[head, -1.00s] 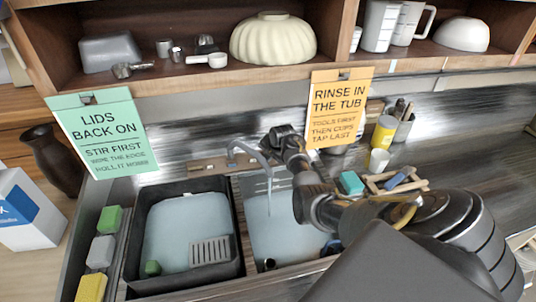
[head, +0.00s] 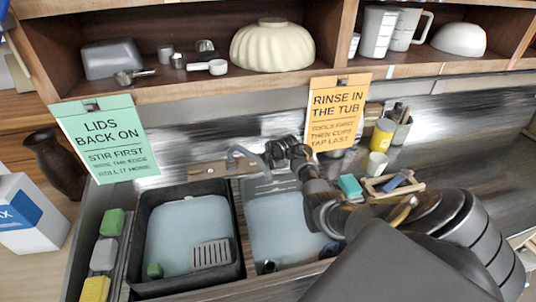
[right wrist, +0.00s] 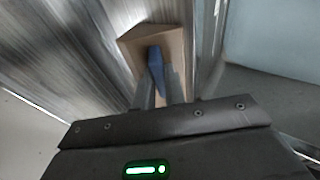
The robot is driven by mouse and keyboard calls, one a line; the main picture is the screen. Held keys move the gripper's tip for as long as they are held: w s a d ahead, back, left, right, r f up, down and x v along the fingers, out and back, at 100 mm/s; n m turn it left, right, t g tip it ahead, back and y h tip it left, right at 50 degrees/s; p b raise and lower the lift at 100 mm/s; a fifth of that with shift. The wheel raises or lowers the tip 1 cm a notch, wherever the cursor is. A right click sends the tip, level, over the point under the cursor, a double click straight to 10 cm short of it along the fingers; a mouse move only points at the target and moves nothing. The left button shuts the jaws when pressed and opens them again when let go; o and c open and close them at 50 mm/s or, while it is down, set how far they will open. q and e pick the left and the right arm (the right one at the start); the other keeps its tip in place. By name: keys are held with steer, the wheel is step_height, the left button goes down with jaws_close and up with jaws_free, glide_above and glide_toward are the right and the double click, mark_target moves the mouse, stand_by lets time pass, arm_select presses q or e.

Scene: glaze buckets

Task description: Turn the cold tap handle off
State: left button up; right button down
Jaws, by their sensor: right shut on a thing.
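The grey tap (head: 246,154) stands on a wooden ledge behind the sink, its curved spout over the right basin (head: 290,225). No water stream shows under the spout. My right gripper (head: 271,154) is at the tap's right side, its fingertips small and partly hidden in the head view. In the right wrist view my right gripper (right wrist: 160,88) is shut on the blue cold tap handle (right wrist: 156,62), one finger on each side. The handle sits in front of a wooden block (right wrist: 165,38). My left gripper is not in view.
A dark tub (head: 143,240) of pale water with a grey grate fills the left basin. An orange sign (head: 337,100) hangs just above my right wrist. A teal sponge (head: 350,187), a wooden rack and cups stand right of the basin, close to my right arm.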

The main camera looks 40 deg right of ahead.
steer(key=shift+s+f, duration=0.15)
steer(key=shift+f, duration=0.05)
stand_by(0.4)
steer(key=c, duration=1.5)
jaws_free()
steer(key=shift+r, duration=0.1)
steer(key=shift+o, duration=0.2)
steer(key=shift+s+r+b, duration=0.3)
steer(key=shift+r+b, duration=0.05)
steer(key=shift+r, duration=0.05)
steer(key=s+a+r, duration=0.1)
steer(key=s+a, duration=0.1)
steer(key=s, duration=1.1)
steer(key=shift+r, duration=0.25)
